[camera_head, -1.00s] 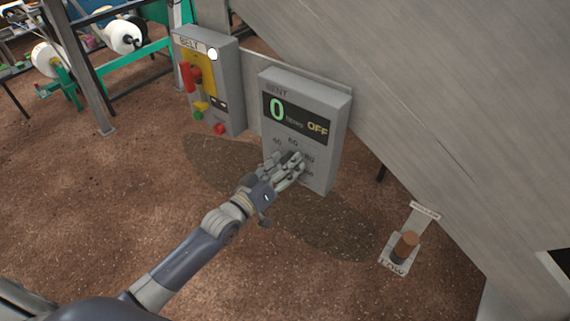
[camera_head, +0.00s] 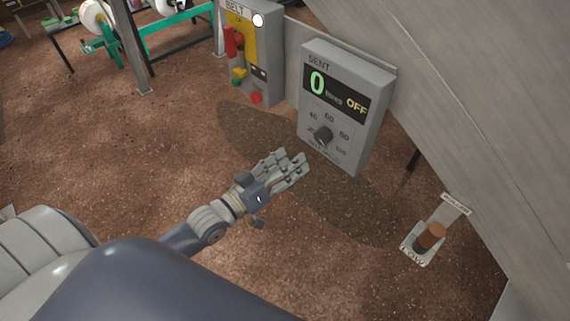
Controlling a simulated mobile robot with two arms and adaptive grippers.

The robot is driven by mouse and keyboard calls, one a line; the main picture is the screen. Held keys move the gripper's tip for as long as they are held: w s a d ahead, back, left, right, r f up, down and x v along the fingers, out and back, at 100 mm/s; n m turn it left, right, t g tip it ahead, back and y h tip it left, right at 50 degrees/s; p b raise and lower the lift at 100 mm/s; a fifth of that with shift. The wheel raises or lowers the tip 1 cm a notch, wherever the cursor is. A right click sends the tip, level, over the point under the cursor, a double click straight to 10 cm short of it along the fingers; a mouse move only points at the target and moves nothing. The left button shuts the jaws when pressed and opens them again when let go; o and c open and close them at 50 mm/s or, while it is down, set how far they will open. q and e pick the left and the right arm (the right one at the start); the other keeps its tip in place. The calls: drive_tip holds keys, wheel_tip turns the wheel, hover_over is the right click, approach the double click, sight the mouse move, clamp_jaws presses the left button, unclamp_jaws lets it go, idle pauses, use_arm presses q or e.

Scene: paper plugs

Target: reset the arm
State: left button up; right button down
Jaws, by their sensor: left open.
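My left gripper (camera_head: 293,166) is open and empty. It hangs in the air below and left of a grey control box, apart from it in the picture. My left arm (camera_head: 205,228) comes in from the lower left and is bent, with a large dark link close to the camera. The grey control box (camera_head: 345,62) is labelled SENT and shows a green 0 and OFF. Its dark round knob (camera_head: 323,134) is uncovered, with numbers around it. My right gripper is not in view.
A BELT box (camera_head: 249,55) with red, yellow and green controls stands at the upper left. A lever with a brown knob (camera_head: 431,236) is at the lower right by a sloping grey panel (camera_head: 460,90). Brown speckled floor (camera_head: 120,180) is open at left.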

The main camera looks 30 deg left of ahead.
use_arm(q)
drive_tip(key=shift+s+a, duration=0.15)
drive_tip(key=shift+s, duration=0.2)
idle(0.3)
drive_tip(key=s+a+f+g+y, duration=0.2)
drive_tip(key=s+f, duration=0.1)
drive_tip(key=f, duration=0.8)
drive_tip(key=s+a+f+g+y, duration=0.1)
drive_tip(key=s+a+f+g, duration=0.15)
drive_tip(key=f, duration=0.75)
drive_tip(key=s+a+f+g+y, duration=0.2)
drive_tip(key=s+f, duration=0.1)
drive_tip(key=f, duration=0.8)
drive_tip(key=s+d+f+m+g, duration=0.1)
drive_tip(key=s+f+g, duration=0.2)
drive_tip(key=s+f, duration=0.3)
drive_tip(key=s+d+f+m+g, duration=0.2)
drive_tip(key=s+f, duration=0.5)
drive_tip(key=s, duration=0.8)
drive_tip(key=s+d+f+m+g+y, duration=0.1)
drive_tip(key=s+f+g, duration=0.3)
drive_tip(key=s+f, duration=0.3)
drive_tip(key=s, duration=0.3)
drive_tip(key=shift+s+d+f, duration=0.15)
drive_tip(key=shift+f, duration=0.1)
